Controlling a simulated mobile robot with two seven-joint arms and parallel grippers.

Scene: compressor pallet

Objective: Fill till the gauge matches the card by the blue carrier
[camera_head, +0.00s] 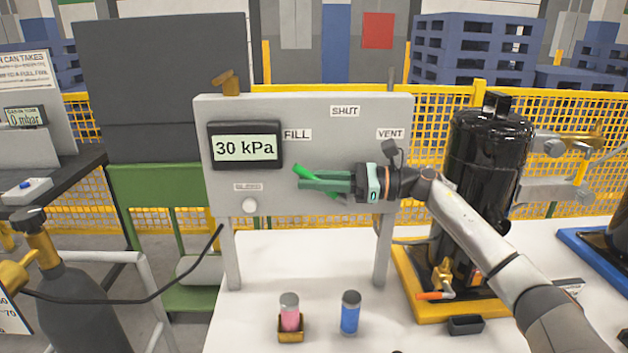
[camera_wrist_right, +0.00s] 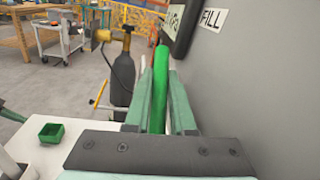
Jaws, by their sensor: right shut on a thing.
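The grey panel (camera_head: 310,205) has a gauge (camera_head: 245,148) reading 30 kPa and labels FILL (camera_head: 298,135), SHUT (camera_head: 345,111) and VENT (camera_head: 390,134). My right gripper (camera_head: 312,181) is shut on the bright green lever (camera_head: 303,171) in front of the panel. The lever's free end points left and slightly up, below FILL; its pivot is hidden. In the right wrist view the lever (camera_wrist_right: 160,80) runs between the two fingers. A blue carrier (camera_head: 575,240) is cut off at the right edge. A small card (camera_head: 569,286) near it is too small to read. My left gripper is out of view.
A black tank (camera_head: 490,165) stands in a yellow tray (camera_head: 405,275) right of the panel. A pink vial (camera_head: 290,317) in a brass holder and a blue vial (camera_head: 350,316) stand on the white table in front. A gas cylinder (camera_head: 70,300) with a hose is at left.

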